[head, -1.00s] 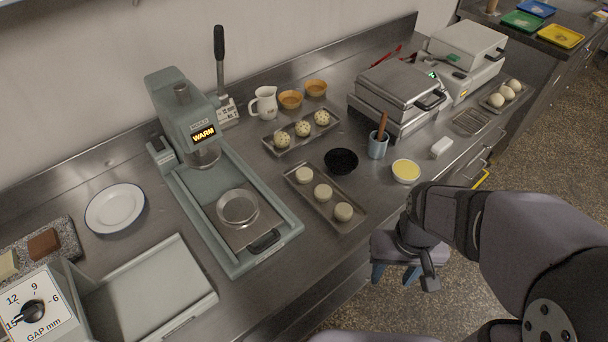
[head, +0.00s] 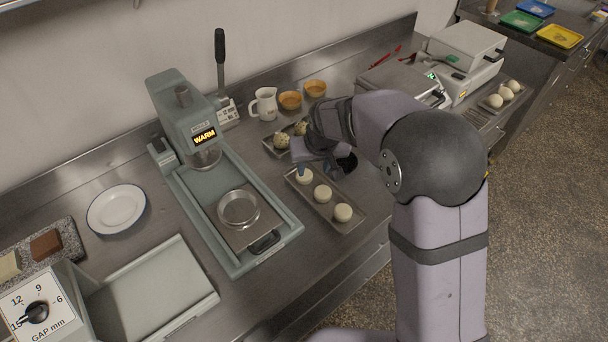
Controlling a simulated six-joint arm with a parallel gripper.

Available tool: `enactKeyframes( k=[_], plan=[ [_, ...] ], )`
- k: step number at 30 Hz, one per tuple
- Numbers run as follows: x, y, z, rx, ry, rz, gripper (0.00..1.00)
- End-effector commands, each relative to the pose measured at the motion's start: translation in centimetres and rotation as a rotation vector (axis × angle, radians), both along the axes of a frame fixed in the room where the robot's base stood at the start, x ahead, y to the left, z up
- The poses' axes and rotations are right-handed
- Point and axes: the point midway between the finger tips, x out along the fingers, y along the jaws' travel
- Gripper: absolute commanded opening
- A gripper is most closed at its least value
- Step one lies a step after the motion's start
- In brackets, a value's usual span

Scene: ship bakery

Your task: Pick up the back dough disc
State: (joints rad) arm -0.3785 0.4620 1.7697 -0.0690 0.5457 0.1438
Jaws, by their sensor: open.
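Three pale dough discs lie in a row on a long metal tray (head: 350,228). The back dough disc (head: 304,177) is at the tray's far end, with the middle disc (head: 322,194) and the front disc (head: 343,212) nearer. My gripper (head: 316,168) is open above the tray's far end, its blue-grey fingers pointing down. One finger appears just at the back disc's far edge and the other to its right. I cannot tell whether a finger touches the disc. My arm hides part of the area behind it.
A tray with speckled dough balls (head: 282,141) stands just behind, partly covered by my gripper. The press (head: 185,120) with a round pan (head: 238,208) stands to the left.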

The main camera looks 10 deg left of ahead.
Motion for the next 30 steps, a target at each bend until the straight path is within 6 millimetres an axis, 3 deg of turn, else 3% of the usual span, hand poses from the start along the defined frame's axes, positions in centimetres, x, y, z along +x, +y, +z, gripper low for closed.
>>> enactKeyframes(
  k=[5, 30],
  plan=[
    [1.2, 1.9, 0.0, 0.010, -0.023, 0.020, 0.43],
    [2.7, 2.4, -3.6, 0.008, -0.020, 0.019, 0.43]
  ],
)
